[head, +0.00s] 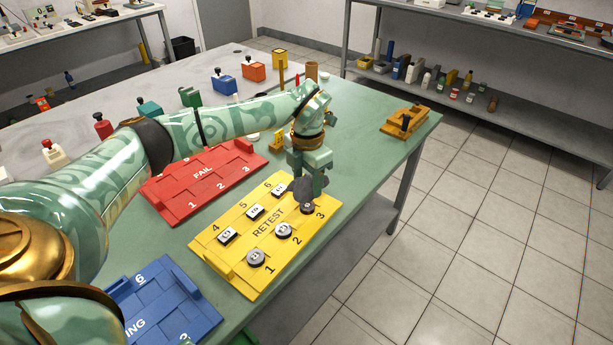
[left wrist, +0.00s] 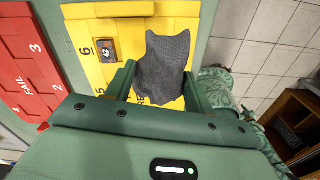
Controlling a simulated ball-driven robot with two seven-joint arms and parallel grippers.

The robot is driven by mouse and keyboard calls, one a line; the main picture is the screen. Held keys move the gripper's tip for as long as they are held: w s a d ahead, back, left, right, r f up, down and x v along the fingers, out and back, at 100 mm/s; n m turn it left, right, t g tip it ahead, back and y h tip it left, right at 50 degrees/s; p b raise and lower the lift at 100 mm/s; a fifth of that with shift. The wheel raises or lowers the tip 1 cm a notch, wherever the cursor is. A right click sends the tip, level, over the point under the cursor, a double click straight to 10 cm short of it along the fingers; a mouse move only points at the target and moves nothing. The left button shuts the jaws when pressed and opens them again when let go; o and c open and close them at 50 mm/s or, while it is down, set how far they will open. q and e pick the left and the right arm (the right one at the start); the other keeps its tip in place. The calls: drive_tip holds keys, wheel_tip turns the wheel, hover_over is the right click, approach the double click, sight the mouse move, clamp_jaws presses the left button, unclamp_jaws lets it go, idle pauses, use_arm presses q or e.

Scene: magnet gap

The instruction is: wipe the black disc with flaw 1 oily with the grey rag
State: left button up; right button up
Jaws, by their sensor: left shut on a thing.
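My left gripper (head: 309,184) is shut on the grey rag (left wrist: 163,62), which hangs between its fingers in the left wrist view. In the head view the rag (head: 303,192) is over the slot 3 end of the yellow RETEST tray (head: 240,279). A dark disc (head: 307,209) at slot 3 is partly hidden by the rag; I cannot tell whether they touch. Grey-topped round discs sit at slot 1 (head: 256,257) and slot 2 (head: 284,230). The flaw marks are too small to read, so I cannot tell which disc is oily. My right gripper is not in view.
White-labelled square pieces stand at slots 4 (head: 227,236), 5 (head: 256,212) and 6. A red FAIL tray (head: 178,212) lies left and a blue tray (head: 158,298) lies front left. A yellow-brown fixture (head: 404,122) stands near the table's far right corner.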

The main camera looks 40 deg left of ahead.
sight(304, 207)
use_arm(q)
wheel_tip(304, 207, down, 3)
drive_tip(key=shift+b, duration=0.55)
drive_tip(key=shift+f+b, duration=0.3)
drive_tip(key=shift+f, duration=0.75)
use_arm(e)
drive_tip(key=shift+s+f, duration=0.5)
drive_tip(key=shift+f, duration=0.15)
use_arm(q)
drive_tip(key=shift+f, duration=0.4)
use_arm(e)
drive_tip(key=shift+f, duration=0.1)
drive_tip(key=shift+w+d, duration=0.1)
use_arm(q)
drive_tip(key=shift+s+a+r+p, duration=0.1)
drive_tip(key=shift+s+r+p, duration=0.2)
drive_tip(key=shift+p, duration=0.2)
drive_tip(key=shift+s+a+f, duration=0.1)
drive_tip(key=shift+s, duration=0.3)
drive_tip(key=shift+f, duration=0.1)
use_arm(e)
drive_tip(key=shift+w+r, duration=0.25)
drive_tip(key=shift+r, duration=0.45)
use_arm(q)
drive_tip(key=shift+w, duration=0.1)
drive_tip(key=shift+w+f, duration=0.1)
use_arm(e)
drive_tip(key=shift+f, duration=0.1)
